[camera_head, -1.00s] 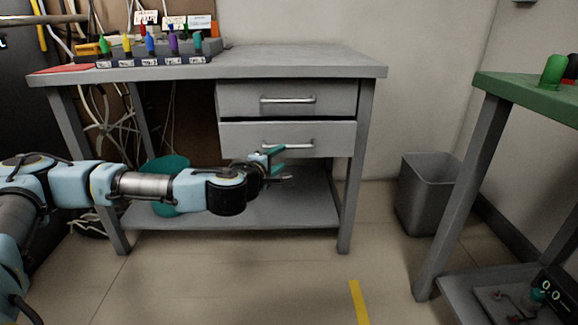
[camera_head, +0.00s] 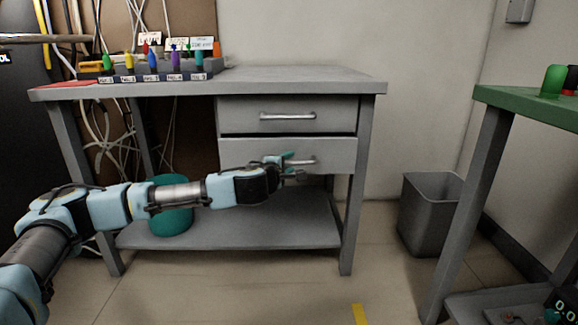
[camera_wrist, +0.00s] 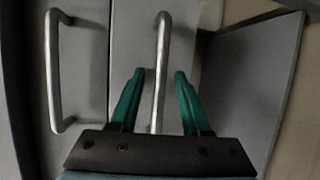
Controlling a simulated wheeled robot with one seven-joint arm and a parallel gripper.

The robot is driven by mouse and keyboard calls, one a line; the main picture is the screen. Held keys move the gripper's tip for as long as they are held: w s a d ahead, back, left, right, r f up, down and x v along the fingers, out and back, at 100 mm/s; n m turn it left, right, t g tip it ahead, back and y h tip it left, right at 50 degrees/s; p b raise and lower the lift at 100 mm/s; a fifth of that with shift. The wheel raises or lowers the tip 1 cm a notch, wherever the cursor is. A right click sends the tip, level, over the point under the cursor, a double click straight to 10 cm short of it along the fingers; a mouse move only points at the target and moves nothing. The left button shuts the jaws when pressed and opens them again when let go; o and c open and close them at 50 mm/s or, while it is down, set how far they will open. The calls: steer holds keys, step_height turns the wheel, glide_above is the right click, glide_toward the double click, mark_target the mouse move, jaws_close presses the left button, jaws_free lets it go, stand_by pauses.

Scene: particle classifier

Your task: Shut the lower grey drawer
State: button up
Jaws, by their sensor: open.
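The lower grey drawer (camera_head: 235,156) is under the desk top, with a silver bar handle on its front. A dark gap shows above its front, and I cannot tell how far out it stands. My gripper (camera_head: 292,165) is open, in front of the lower drawer's handle, and covers part of it. In the wrist view the two green fingers of my gripper (camera_wrist: 160,75) lie on either side of the lower handle (camera_wrist: 161,45). Nothing is gripped, and contact cannot be told. The upper drawer's handle (camera_wrist: 55,75) shows to the left there.
The upper drawer (camera_head: 240,115) looks flush in the grey desk (camera_head: 330,75). A teal bin (camera_head: 172,220) stands on the lower shelf behind my arm. A grey waste bin (camera_head: 428,215) and a green-topped table (camera_head: 515,105) are to the right. The floor before the desk is clear.

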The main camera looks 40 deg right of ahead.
jaws_close()
stand_by(0.3)
stand_by(1.1)
